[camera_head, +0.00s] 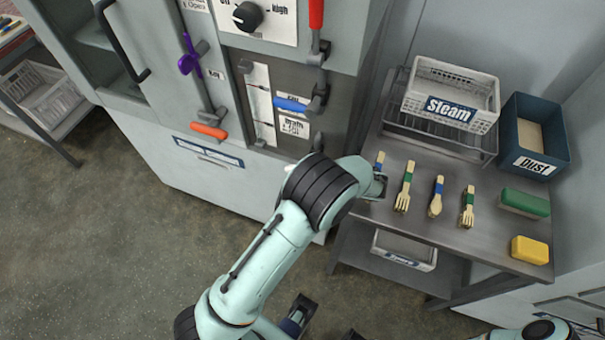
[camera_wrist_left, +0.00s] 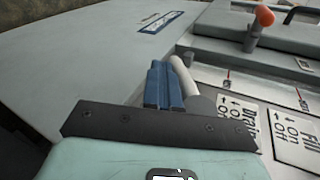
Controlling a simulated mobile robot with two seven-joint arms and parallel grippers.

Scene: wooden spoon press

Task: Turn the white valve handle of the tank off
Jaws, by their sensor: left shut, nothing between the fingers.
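The white valve handle (camera_wrist_left: 183,75) shows in the left wrist view, sloping down to a grey hub beside the Drain label (camera_wrist_left: 237,118). My left gripper (camera_wrist_left: 163,69) has its blue fingers shut with nothing between them. They are just left of the white handle, very close to it, and partly cover it. I cannot tell whether they touch it. The tank (camera_head: 205,168) stands behind the arm.
The tank front also carries an orange handle (camera_head: 208,130), a blue handle (camera_head: 292,104), a purple knob (camera_head: 188,62) and a red lever (camera_head: 316,14). A metal table (camera_head: 400,226) at right holds wooden cutlery, a Steam basket (camera_head: 452,88) and a Dust bin (camera_head: 535,135).

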